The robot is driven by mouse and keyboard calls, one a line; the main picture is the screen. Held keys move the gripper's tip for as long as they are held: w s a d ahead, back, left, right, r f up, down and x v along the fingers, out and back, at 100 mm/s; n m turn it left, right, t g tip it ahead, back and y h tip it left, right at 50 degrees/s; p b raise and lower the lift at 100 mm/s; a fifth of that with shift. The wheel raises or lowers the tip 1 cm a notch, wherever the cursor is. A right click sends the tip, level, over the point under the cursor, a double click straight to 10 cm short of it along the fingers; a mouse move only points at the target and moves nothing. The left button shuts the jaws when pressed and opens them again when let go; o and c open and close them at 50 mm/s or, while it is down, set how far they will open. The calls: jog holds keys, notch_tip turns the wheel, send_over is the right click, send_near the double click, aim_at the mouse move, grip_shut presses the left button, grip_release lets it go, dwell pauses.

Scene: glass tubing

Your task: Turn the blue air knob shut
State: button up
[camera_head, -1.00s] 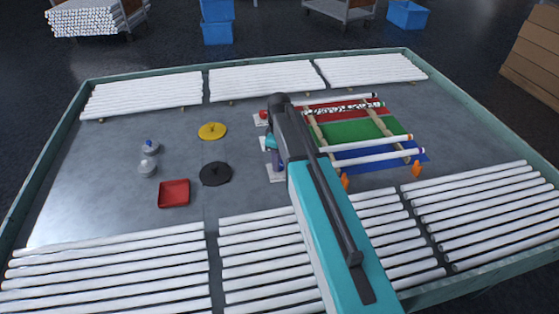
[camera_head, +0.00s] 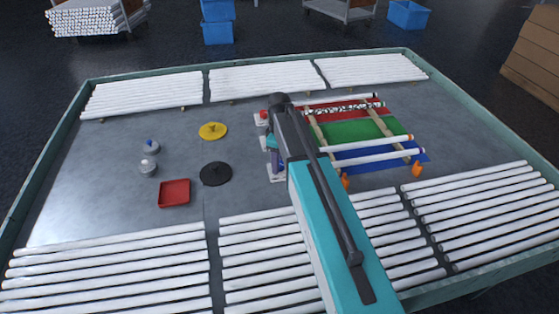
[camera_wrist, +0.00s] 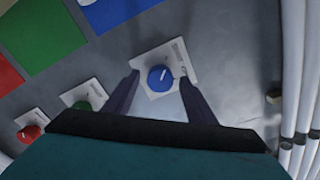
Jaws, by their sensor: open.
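The blue air knob (camera_wrist: 160,78) sits on a white plate (camera_wrist: 182,53) in the wrist view, with a white pointer line on its face. My gripper (camera_wrist: 160,85) is open, with one dark finger on each side of the knob. The fingers look apart from the knob, with plate visible between. I cannot tell how high the fingertips are above the plate. In the head view my arm hides most of the knob, and a bit of its white plate (camera_head: 276,174) shows beside the arm.
A red knob (camera_wrist: 30,132) and a partly hidden green knob (camera_wrist: 84,103) stand on plates to the left in the wrist view. White tubes (camera_wrist: 294,80) lie at the right. A black disc (camera_head: 215,173), yellow disc (camera_head: 212,130) and red tray (camera_head: 174,193) lie left of my arm.

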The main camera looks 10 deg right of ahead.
jog(key=shift+r, duration=0.15)
notch_tip(320, 180, up, 14)
jog(key=b, duration=0.2)
jog(key=shift+f, duration=0.25)
dwell(0.5)
dwell(0.6)
